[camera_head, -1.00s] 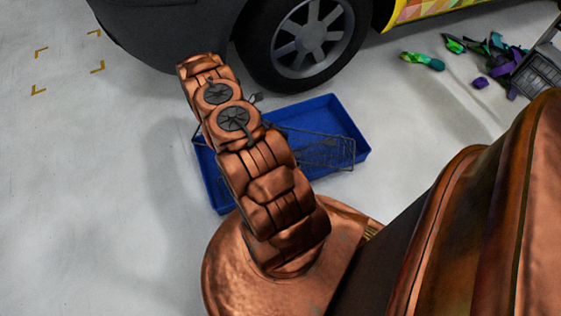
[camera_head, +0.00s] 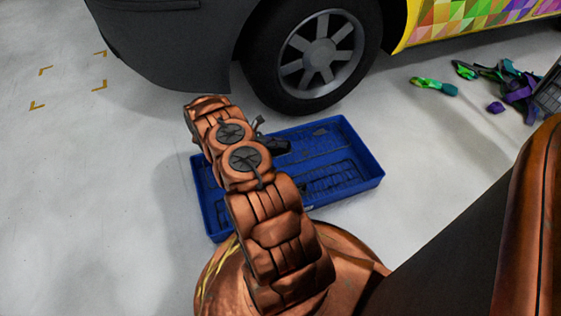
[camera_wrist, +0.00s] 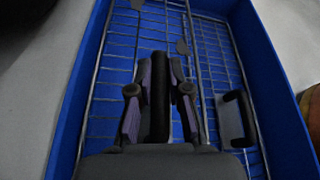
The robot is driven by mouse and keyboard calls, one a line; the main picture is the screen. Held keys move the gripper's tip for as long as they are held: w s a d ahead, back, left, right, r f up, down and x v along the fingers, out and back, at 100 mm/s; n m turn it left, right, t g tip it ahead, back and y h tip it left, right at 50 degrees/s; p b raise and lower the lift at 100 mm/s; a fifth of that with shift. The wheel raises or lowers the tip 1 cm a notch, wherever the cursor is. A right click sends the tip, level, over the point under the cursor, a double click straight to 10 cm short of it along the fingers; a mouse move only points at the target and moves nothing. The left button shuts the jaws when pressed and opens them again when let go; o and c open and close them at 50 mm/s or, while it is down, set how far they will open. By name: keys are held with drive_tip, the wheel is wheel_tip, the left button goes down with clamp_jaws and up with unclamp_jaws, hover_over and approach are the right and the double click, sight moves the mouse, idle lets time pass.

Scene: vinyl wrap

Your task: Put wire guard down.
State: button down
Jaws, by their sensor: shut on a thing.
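The wire guard (camera_wrist: 117,65) is a grey metal grid with black handles. In the wrist view it lies across the inside of a blue tray (camera_wrist: 85,80). My gripper (camera_wrist: 160,95) is closed around one black handle; a second black handle (camera_wrist: 238,118) stands free to the right. In the head view the guard (camera_head: 325,178) looks flat and low inside the blue tray (camera_head: 365,182). My arm hides the tray's left part. My gripper (camera_head: 275,146) shows only as a dark shape above the tray. Whether the guard rests fully on the tray floor cannot be told.
A car wheel (camera_head: 318,58) stands just behind the tray, under a dark bumper (camera_head: 165,45). Green and purple scraps (camera_head: 515,90) lie on the floor at the upper right. The pale floor (camera_head: 90,200) to the left is clear.

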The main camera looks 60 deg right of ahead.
sight(276, 153)
wheel_tip(276, 153, down, 7)
drive_tip(key=b, duration=0.2)
drive_tip(key=shift+r+b, duration=0.1)
drive_tip(key=shift+b, duration=0.3)
drive_tip(key=shift+r, duration=0.1)
drive_tip(key=c, duration=1.1)
unclamp_jaws()
